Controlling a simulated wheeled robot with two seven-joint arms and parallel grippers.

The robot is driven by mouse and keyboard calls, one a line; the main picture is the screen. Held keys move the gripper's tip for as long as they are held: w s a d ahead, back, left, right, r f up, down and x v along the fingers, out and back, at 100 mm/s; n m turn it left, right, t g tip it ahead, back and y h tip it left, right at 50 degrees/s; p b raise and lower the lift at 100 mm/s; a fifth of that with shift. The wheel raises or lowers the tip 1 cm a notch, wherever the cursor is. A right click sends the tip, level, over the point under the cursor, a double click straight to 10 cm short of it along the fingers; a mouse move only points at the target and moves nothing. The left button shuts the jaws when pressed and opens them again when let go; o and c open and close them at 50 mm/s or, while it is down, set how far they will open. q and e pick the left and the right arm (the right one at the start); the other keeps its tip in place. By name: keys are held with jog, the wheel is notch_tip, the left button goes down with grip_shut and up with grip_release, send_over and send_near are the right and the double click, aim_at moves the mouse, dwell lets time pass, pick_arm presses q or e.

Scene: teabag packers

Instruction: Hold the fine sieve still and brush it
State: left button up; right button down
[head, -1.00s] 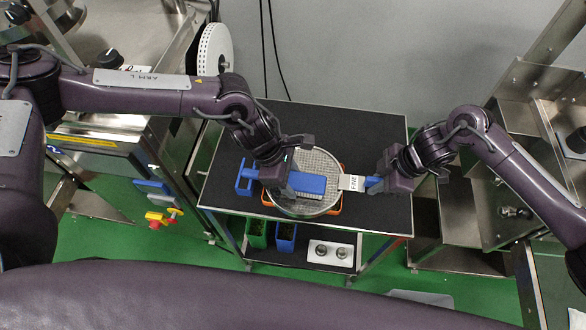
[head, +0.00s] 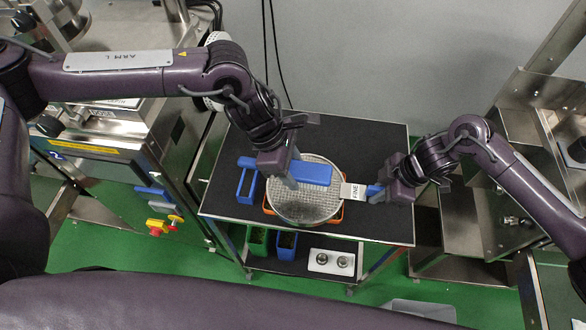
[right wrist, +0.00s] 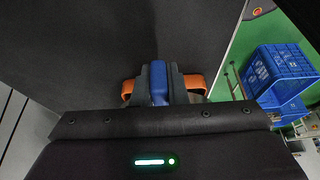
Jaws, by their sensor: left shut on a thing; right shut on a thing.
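The round fine sieve (head: 304,208), with a pale tag reading FINE (head: 354,192), is over an orange-edged support (head: 330,219) on the dark table. My right gripper (head: 380,192) is shut on its blue handle (head: 372,190). In the right wrist view the blue handle (right wrist: 158,82) is between the fingers (right wrist: 158,92). My left gripper (head: 290,176) is shut on a long blue brush (head: 316,173) over the far half of the mesh.
An open blue holder (head: 246,187) stands left of the sieve. Green (head: 257,240) and blue (head: 286,245) bins and a white tray (head: 331,262) are on the lower shelf. The tabletop (head: 370,135) is clear behind the sieve. Steel machines flank the table.

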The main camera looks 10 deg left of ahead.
jog(key=c, duration=1.4)
grip_release()
jog(key=shift+o, duration=0.2)
jog(key=v, duration=1.2)
